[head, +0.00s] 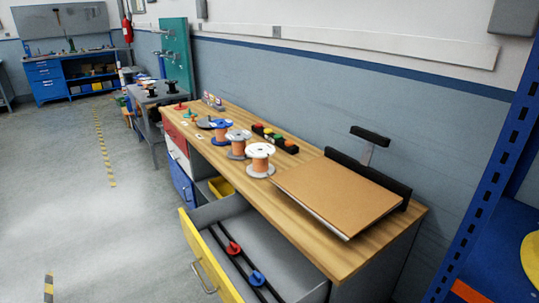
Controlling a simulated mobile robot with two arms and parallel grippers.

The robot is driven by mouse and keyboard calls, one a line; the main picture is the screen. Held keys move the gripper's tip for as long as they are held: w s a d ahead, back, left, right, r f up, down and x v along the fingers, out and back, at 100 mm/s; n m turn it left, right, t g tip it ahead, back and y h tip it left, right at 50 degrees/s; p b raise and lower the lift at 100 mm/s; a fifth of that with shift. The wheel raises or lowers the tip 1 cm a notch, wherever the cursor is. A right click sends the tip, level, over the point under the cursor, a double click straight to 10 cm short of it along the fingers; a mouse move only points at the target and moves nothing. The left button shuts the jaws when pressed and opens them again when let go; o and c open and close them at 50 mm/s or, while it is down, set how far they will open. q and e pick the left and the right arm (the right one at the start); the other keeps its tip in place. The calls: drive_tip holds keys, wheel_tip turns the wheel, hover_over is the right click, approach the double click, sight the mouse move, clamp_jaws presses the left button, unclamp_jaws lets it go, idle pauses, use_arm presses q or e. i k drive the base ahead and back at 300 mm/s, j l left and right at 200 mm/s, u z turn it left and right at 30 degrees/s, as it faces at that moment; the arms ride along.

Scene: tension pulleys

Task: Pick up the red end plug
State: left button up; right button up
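A red round piece with a raised middle (233,248) sits on dark rails in the open drawer, and I take it for the red end plug, though I cannot be sure. A similar blue piece (257,279) sits on the rails nearer to me. Another small red piece (181,106) lies at the far end of the wooden bench top and is too small to make out. Neither of my grippers is in view.
The yellow-fronted drawer (203,263) juts out from the wooden bench (322,251). Copper-wound spools (260,158) stand on the bench, beside a dark strip with coloured pieces (275,139). A brown board (338,192) covers the near end. The floor (60,190) at left is clear.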

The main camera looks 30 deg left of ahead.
sight(234, 248)
drive_tip(key=u, duration=1.55)
